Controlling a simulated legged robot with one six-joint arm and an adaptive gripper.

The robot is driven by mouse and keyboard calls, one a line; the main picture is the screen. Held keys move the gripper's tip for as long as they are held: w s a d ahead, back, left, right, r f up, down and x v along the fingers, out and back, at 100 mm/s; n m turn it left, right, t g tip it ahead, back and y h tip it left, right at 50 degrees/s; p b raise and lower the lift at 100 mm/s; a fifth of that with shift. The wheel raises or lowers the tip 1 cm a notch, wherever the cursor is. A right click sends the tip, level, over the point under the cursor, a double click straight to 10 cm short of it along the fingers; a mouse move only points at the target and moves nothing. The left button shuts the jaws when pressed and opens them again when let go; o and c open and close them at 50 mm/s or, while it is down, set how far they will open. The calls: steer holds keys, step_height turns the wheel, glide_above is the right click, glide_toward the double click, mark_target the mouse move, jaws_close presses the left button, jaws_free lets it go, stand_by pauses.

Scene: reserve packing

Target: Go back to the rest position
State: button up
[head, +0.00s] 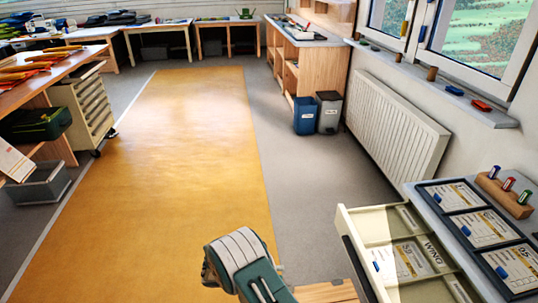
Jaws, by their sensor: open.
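In the head view, a teal and white piece of my arm (243,262) shows at the bottom centre. The fingertips of my gripper are not visible in this view. The arm piece is to the left of an open cream drawer (352,236), apart from it in the picture. The drawer holds printed cards, one of them reading WING.
A grey counter (455,238) at right bears framed cards and a wooden block (505,195) with coloured pieces. A radiator (397,125), a blue bin (305,115) and a grey bin (329,112) stand beyond. The yellow floor strip (165,165) is clear.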

steer(key=s+d+r+m+g+y, duration=0.1)
steer(key=s+d+r+y, duration=0.15)
steer(key=r, duration=0.55)
steer(key=s+d+r+g+y, duration=0.1)
steer(key=d+r+y, duration=0.2)
steer(key=r, duration=0.4)
steer(key=s+d+r+m+g+y, duration=0.1)
steer(key=d+r+y, duration=0.2)
steer(key=r, duration=0.5)
steer(key=s+d+r+t+y, duration=0.2)
steer(key=s+r, duration=0.4)
steer(key=s, duration=0.3)
steer(key=s+d+r+t+y, duration=0.2)
steer(key=s+r+t+y, duration=0.3)
steer(key=s, duration=0.4)
steer(key=shift+s+r+n+y, duration=0.25)
steer(key=shift+r+n+y, duration=0.15)
steer(key=shift+r+y, duration=0.35)
steer(key=shift+d, duration=0.15)
